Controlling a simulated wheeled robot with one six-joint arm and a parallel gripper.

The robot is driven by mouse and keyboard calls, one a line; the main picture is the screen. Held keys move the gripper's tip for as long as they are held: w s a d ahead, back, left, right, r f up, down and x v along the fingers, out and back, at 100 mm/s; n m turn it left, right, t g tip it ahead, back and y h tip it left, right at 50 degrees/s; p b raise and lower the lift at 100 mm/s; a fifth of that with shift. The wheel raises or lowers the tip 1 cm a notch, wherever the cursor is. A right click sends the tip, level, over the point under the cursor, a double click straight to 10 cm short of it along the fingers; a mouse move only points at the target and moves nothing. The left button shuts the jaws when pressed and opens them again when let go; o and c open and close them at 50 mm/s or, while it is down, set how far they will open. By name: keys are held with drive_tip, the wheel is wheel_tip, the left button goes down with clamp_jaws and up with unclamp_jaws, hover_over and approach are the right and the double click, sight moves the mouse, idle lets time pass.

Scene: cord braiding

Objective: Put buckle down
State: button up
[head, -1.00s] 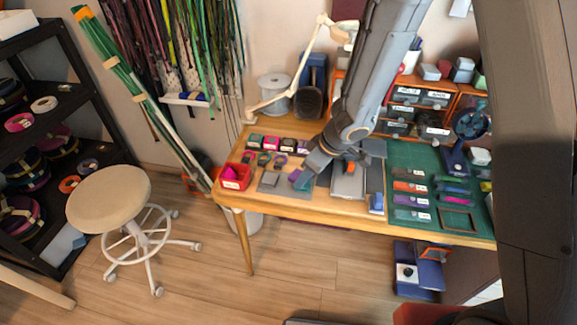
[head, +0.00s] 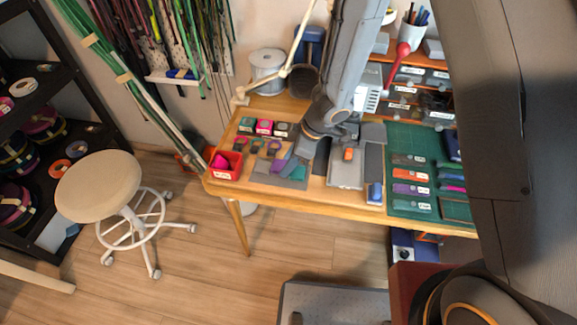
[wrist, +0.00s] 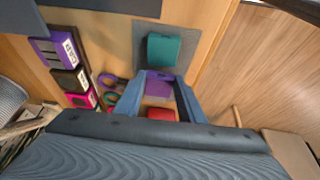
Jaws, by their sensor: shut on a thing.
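A purple buckle (wrist: 158,86) shows between the two blue fingers of my gripper (wrist: 160,80) in the wrist view. My gripper is shut on it. In the head view my gripper (head: 284,164) is low over the grey mat (head: 262,164) at the left part of the table. A teal piece (head: 298,173) lies on this mat, just right of the gripper; it also shows in the wrist view (wrist: 164,49), just beyond the fingertips. I cannot tell whether the buckle touches the mat.
A red bin (head: 236,160) with a pink piece stands at the table's left end. Small labelled boxes (head: 264,127) and looped cords (head: 257,145) lie behind the mat. A grey board (head: 346,174) and a green cutting mat (head: 402,141) are to the right.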

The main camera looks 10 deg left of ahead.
drive_tip(key=shift+f, duration=1)
drive_tip(key=shift+f, duration=0.1)
drive_tip(key=o, duration=0.9)
drive_tip(key=p+v, duration=0.1)
drive_tip(key=v, duration=1.1)
drive_tip(key=shift+a, duration=0.1)
